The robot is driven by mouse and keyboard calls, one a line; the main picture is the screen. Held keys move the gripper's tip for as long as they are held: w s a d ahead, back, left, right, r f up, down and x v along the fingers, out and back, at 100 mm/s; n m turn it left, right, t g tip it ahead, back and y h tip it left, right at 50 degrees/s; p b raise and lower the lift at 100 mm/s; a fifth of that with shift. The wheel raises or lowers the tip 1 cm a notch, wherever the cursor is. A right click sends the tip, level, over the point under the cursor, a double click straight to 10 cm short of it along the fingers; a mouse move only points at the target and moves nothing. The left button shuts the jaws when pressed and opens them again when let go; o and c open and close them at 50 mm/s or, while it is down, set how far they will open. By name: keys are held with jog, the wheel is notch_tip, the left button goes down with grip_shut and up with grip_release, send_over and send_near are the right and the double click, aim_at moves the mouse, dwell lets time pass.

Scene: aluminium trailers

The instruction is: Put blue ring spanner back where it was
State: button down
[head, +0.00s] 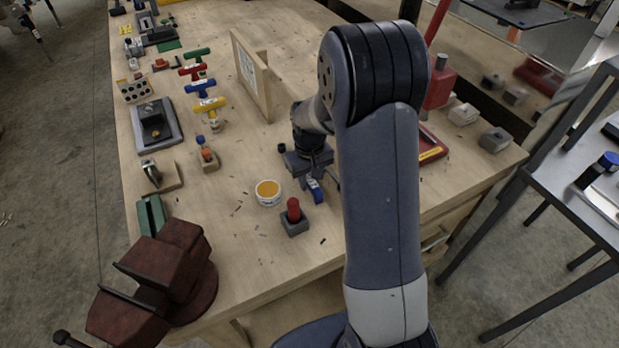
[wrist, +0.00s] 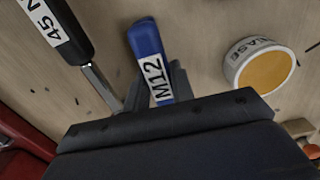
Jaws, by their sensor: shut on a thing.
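My gripper (head: 312,178) is low over the middle of the workbench and shut on the blue ring spanner. The spanner (head: 315,192) shows as a short blue piece at the jaws. In the wrist view its blue end (wrist: 147,42) carries a white M12 label and sticks out beyond my jaws (wrist: 155,88). The rest of it is hidden by my gripper. I cannot tell whether it touches the bench top. Its former place cannot be made out.
A tin of orange paste (head: 268,190) and a red-topped grey block (head: 294,217) stand close by. The wrist view shows a black-handled tool (wrist: 62,30) beside the spanner. Coloured T-handles (head: 205,88) and a red vice (head: 165,270) are left. An upright board (head: 250,75) stands behind.

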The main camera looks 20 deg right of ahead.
jog(key=shift+f, duration=0.15)
jog(key=c, duration=1.2)
grip_release()
notch_tip(320, 180, up, 12)
jog(key=shift+r+b, duration=0.2)
jog(key=shift+b, duration=0.2)
